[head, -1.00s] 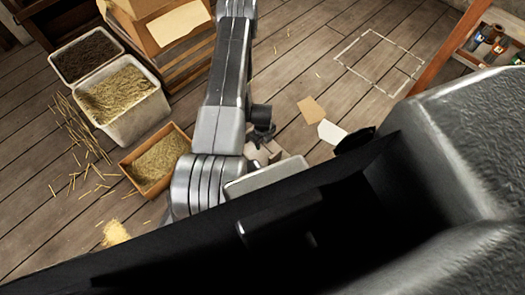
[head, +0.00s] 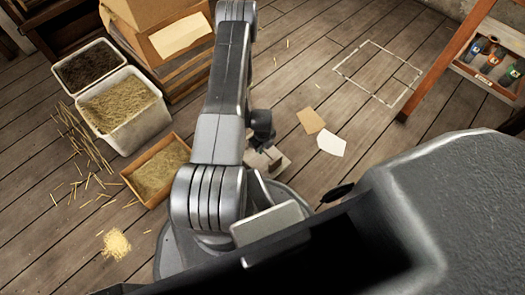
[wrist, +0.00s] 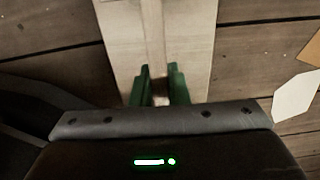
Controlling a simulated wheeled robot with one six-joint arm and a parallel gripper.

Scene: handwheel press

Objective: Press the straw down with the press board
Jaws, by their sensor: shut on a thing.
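My gripper (wrist: 160,88) has green fingers and is shut on the raised middle rib of the press board (wrist: 191,42), a pale wooden board, in the wrist view. In the head view the board (head: 277,160) shows only in part beside my arm, below the dark wrist. Straw (head: 118,102) fills a white bin (head: 128,122) at the left. More straw-like material (head: 160,166) lies in a low wooden box (head: 147,200) closer to my arm. The board is to the right of both containers, not over either.
A bin of dark material (head: 90,62) stands behind the white bin. Loose straws (head: 85,150) and a yellow pile (head: 115,244) lie on the floor. Cardboard boxes (head: 165,35) stand at the back. Paper sheets (head: 331,139) lie right of my arm, before an outlined floor square (head: 378,72).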

